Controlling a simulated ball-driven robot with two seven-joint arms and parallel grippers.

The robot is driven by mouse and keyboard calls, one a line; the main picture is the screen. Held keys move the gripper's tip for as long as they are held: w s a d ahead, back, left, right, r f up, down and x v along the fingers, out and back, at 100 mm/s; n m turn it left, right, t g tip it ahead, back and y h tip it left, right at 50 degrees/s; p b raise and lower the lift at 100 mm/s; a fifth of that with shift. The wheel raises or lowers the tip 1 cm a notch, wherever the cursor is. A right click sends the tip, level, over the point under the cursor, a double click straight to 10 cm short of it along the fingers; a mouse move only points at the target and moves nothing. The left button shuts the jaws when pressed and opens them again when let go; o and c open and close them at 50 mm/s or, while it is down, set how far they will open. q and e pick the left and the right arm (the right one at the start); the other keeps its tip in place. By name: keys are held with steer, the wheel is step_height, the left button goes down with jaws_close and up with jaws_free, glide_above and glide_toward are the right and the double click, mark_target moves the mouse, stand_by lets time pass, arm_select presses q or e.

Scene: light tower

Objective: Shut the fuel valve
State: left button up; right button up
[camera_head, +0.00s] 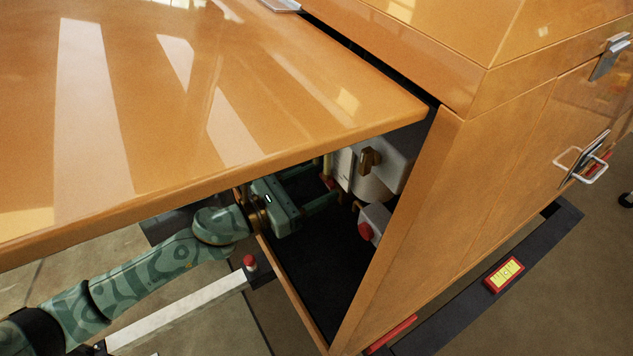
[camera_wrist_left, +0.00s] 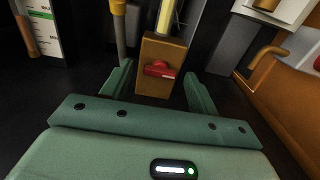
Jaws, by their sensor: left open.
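The fuel valve appears to be the small red handle (camera_wrist_left: 160,69) on a brass-coloured block (camera_wrist_left: 155,85), with a yellowish pipe (camera_wrist_left: 167,20) rising above it. The handle lies roughly crosswise in the left wrist view. A bit of red (camera_head: 328,182) shows by my gripper's fingertips in the head view. My left gripper (camera_head: 325,188) is inside the orange cabinet, under the raised panel. Its two fingers are open and point at the valve, and the handle shows between them in the left wrist view (camera_wrist_left: 158,76). I cannot tell whether they touch it. My right gripper is not in view.
The raised orange panel (camera_head: 200,110) hangs over my left arm. The cabinet wall (camera_head: 395,230) bounds the opening on the right. Inside are a brown knob (camera_head: 369,160) on a light box and a red button (camera_head: 365,231).

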arm_select(q)
steer(key=shift+w+d, duration=0.2)
steer(key=shift+d, duration=0.1)
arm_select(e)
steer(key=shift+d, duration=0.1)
arm_select(q)
steer(key=c, duration=1)
